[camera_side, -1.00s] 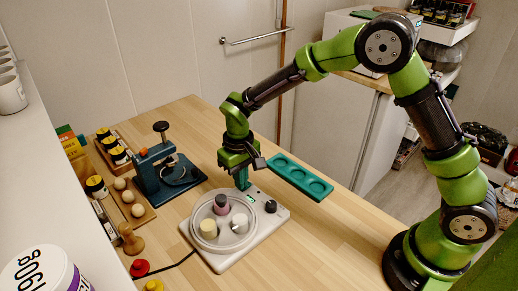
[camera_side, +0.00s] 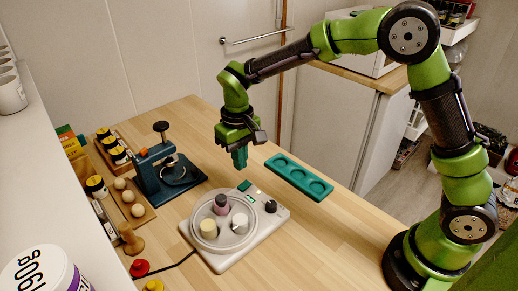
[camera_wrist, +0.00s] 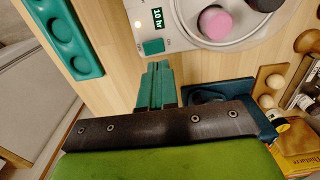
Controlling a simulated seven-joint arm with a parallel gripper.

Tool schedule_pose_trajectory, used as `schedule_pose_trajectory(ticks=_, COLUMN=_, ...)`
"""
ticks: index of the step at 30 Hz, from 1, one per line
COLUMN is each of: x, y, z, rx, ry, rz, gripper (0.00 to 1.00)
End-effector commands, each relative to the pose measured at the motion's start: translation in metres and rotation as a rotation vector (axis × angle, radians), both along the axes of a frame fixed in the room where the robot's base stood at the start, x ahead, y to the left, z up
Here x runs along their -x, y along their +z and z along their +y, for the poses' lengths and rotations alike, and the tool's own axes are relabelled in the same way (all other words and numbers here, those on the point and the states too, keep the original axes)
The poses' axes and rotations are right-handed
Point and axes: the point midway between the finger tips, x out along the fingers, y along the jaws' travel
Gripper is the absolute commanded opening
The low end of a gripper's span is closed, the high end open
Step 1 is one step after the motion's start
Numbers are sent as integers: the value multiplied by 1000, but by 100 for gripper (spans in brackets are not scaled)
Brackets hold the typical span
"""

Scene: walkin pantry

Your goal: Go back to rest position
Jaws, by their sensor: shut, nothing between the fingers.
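My gripper (camera_side: 240,158) is shut and empty, held in the air above the back edge of a white device. In the wrist view its teal fingers (camera_wrist: 156,70) are together. The white device (camera_side: 226,262) has a round clear-rimmed tray holding a pink-and-dark piece (camera_side: 221,203), a cream piece (camera_side: 207,229) and a whitish piece (camera_side: 240,223). A dark knob (camera_side: 270,206) and a small green display sit on it; in the wrist view the display (camera_wrist: 157,18) reads "10 hr", beside a teal switch (camera_wrist: 153,47) marked ON.
A teal tray with round hollows (camera_side: 298,177) lies right of the device. A dark blue press (camera_side: 166,170) stands to the left. Wooden balls (camera_side: 120,183), small jars (camera_side: 117,155) and a red-knobbed piece (camera_side: 139,268) are further left. The front right of the table is clear.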

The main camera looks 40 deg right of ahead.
Motion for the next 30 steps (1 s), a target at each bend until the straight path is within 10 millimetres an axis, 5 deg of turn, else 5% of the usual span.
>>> schedule_pose_trajectory(ticks=14, x=3, y=-2, z=1, rx=-6, ry=2, rz=3, gripper=0)
schedule_pose_trajectory(ticks=17, x=19, y=-1, z=-3, rx=-23, ry=-7, rz=4, gripper=0)
schedule_pose_trajectory(ticks=30, x=124, y=91, z=-62, rx=-184, ry=-188, rz=-259, gripper=0)
